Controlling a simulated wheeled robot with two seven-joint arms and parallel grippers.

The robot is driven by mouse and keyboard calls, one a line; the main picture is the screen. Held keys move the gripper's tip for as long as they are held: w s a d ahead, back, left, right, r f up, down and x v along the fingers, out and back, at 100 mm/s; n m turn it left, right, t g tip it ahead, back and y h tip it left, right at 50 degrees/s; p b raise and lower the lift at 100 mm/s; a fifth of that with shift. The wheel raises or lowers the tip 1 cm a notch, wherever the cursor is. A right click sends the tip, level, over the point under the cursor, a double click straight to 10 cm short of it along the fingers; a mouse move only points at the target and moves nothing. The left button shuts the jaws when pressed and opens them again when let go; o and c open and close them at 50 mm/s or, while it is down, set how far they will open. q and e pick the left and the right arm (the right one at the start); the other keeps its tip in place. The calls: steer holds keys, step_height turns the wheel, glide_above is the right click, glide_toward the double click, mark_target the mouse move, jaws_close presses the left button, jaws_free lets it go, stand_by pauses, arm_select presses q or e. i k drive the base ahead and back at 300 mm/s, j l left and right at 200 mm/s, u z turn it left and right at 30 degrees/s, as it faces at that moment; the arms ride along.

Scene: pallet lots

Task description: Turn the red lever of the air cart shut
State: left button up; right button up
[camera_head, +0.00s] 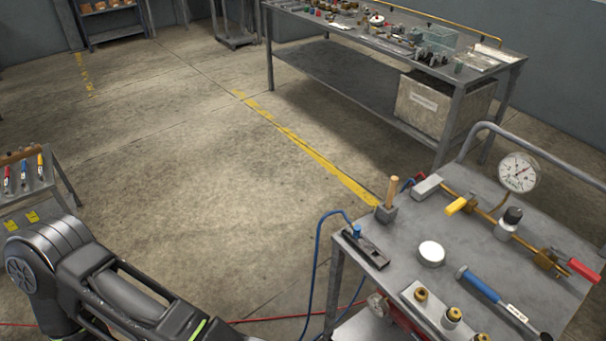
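The air cart (400,255) is a grey metal cart at the right, cut off by the right and bottom edges. A brass pipe runs across its top. The red lever (583,269) sits on a brass valve (546,259) at the pipe's near right end and points along the pipe, towards the lower right. A yellow lever (457,206) sits on another valve nearer the pipe's far left end. My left arm comes in at the lower left, well away from the cart; its gripper is out of the frame. My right gripper is not in view.
On the cart are a round gauge (519,172), a mallet (389,203), a white disc (431,253) and a blue-handled tool (484,288). A cluttered workbench (345,32) stands behind. A small tool table (42,185) is at the left.

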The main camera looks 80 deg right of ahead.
mark_target(593, 278)
steer(key=z, duration=4.65)
steer(key=l, duration=0.8)
steer(key=k+l, duration=0.1)
steer(key=l, duration=0.7)
steer(key=i+l, duration=0.15)
steer(key=l, duration=0.15)
steer(key=i+l, duration=0.15)
steer(key=l, duration=0.15)
steer(key=i+l+u, duration=0.1)
steer(key=l, duration=0.25)
steer(key=i+l, duration=0.25)
steer(key=i+j, duration=0.15)
steer(key=i, duration=0.3)
steer(key=i+j, duration=0.15)
steer(key=i, duration=0.3)
steer(key=i+j+u, duration=0.1)
steer(key=j, duration=0.15)
